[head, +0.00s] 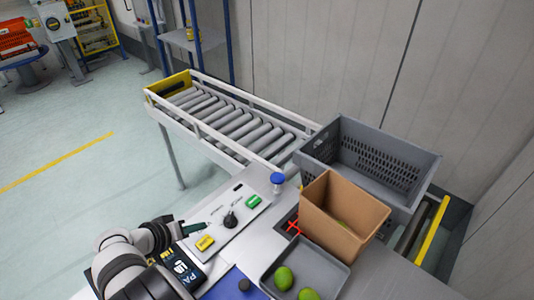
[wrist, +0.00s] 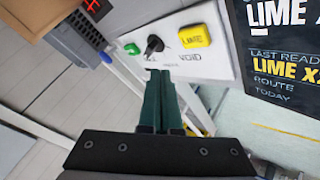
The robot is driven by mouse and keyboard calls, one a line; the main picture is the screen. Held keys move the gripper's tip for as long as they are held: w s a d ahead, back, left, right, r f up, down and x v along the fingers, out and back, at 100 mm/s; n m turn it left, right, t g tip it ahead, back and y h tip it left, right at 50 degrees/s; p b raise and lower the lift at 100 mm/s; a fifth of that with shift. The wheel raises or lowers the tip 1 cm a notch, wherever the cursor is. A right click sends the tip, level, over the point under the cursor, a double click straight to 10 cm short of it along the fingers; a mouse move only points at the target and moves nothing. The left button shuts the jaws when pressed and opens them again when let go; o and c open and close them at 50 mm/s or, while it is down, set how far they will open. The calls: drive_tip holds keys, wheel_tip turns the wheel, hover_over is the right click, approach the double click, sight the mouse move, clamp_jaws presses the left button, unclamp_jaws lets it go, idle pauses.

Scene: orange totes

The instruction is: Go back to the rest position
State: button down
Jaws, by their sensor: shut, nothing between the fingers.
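My gripper (wrist: 160,78) has its two dark green fingers together, with nothing between them. In the head view my gripper (head: 195,227) is at the left end of the white control panel (head: 228,228), beside the yellow button (head: 205,243). The wrist view shows the fingertips in front of the panel (wrist: 212,62), below the black knob (wrist: 154,44). I cannot tell whether they touch the panel. My arm is folded low at the bottom left of the head view.
A grey tray (head: 262,276) with two green limes stands right of the panel. Behind it are a cardboard box (head: 355,205) with something green inside and a grey crate (head: 415,165). A roller conveyor (head: 225,115) runs behind the panel. A dark screen (wrist: 285,50) is close on the right.

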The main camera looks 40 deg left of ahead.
drive_tip(key=w+d+r+m+g+h, duration=0.2)
drive_tip(key=w+d+r+m+h, duration=0.35)
drive_tip(key=w+d, duration=0.75)
drive_tip(key=w+d+r+m+g, duration=0.1)
drive_tip(key=d+r+g, duration=0.15)
drive_tip(key=d, duration=0.55)
drive_tip(key=d+r+m+g, duration=0.1)
drive_tip(key=d+r+m, duration=0.15)
drive_tip(key=d, duration=0.65)
drive_tip(key=s+d+r+m+g+y, duration=0.1)
drive_tip(key=s+d+r+m+g, duration=0.1)
drive_tip(key=s+d, duration=0.35)
drive_tip(key=s+d+r+m+g+y, duration=0.1)
drive_tip(key=s+d+m, duration=0.1)
drive_tip(key=d, duration=0.7)
drive_tip(key=s+d+m+y, duration=0.3)
drive_tip(key=s+m, duration=0.1)
drive_tip(key=s, duration=0.5)
drive_tip(key=shift+f+g, duration=0.2)
drive_tip(key=shift+g, duration=0.15)
